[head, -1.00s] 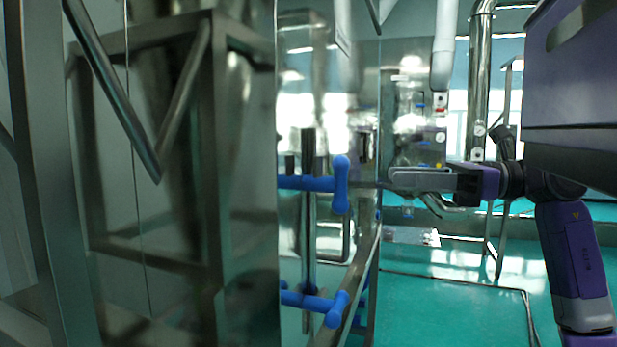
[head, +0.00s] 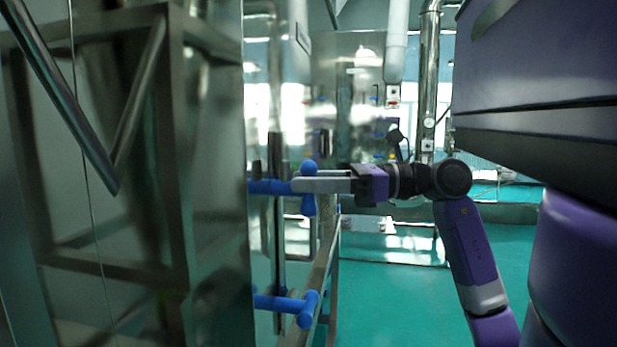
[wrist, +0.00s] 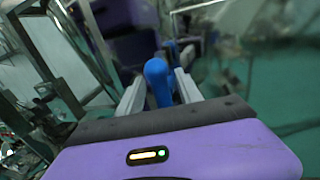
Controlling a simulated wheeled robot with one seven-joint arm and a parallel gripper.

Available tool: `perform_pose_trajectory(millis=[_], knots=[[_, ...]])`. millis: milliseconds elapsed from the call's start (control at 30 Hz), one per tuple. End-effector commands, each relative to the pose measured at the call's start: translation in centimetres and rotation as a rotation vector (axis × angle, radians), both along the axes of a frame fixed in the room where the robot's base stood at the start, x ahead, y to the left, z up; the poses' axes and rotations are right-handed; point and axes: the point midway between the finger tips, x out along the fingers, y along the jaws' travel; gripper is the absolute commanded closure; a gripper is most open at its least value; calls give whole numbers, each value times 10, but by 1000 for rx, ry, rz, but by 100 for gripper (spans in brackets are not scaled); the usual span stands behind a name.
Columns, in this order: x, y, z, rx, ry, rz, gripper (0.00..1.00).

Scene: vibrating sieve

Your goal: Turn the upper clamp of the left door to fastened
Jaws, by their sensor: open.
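The upper clamp (head: 308,172) is a blue T-shaped handle on a blue rod that sticks out from the edge of the steel door (head: 110,240). My gripper (head: 297,185) is level with this handle and overlaps it in the head view. In the wrist view the blue handle (wrist: 158,82) stands between the two pale fingers of my gripper (wrist: 160,88), which are open on either side of it. I cannot tell whether a finger touches it. The lower clamp (head: 307,309), also blue, is below on the same door edge.
A vertical steel bar (head: 278,220) runs behind the two clamps. A slanted steel rail (head: 318,285) stands beside them. The green floor (head: 385,300) to the right is clear. Steel pipes (head: 430,80) stand farther back.

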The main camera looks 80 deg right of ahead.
Motion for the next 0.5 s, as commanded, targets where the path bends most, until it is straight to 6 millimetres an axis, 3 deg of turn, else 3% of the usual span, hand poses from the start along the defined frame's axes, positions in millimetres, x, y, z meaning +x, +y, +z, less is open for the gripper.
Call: perform_pose_trajectory(millis=[200,433,500], knots=[[1,0,0,0,0,0,58],[0,0,0,0,0,0,100],[0,0,0,0,0,0,100]])
